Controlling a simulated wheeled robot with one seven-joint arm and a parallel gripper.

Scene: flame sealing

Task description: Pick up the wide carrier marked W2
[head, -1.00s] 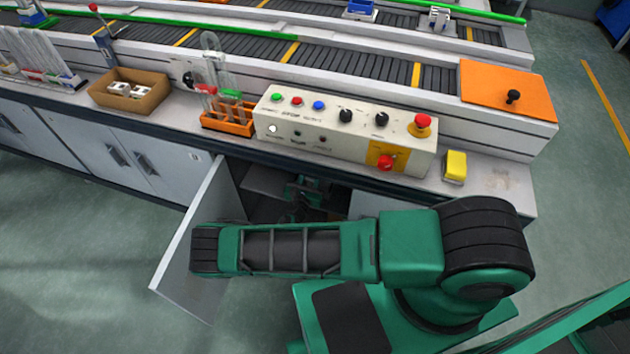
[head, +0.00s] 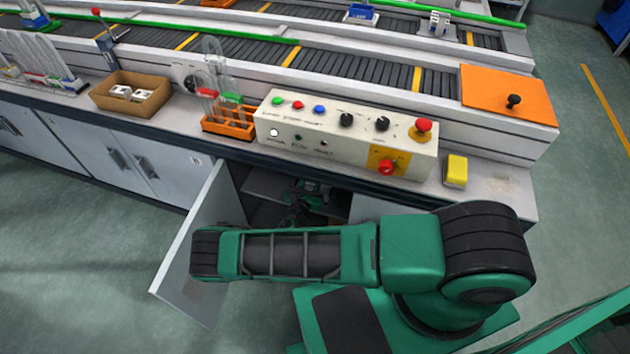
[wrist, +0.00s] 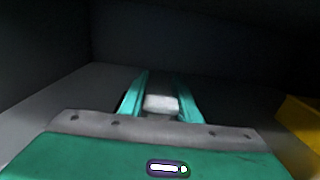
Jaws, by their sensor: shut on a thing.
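My gripper (wrist: 160,98) is inside the open cabinet under the bench. In the wrist view its two teal fingers are closed on a small whitish block (wrist: 160,104). No W2 mark can be read on the block, so I cannot tell whether it is the wide carrier. In the head view my gripper (head: 300,203) shows only in part, in the dark cabinet opening, and the block cannot be made out there.
The cabinet door (head: 195,235) stands open left of my arm. Dark cabinet walls surround my gripper, with a yellow thing (wrist: 302,120) at the right. Above are a control panel (head: 345,135), an orange tube rack (head: 228,122) and a cardboard box (head: 130,95) holding white pieces.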

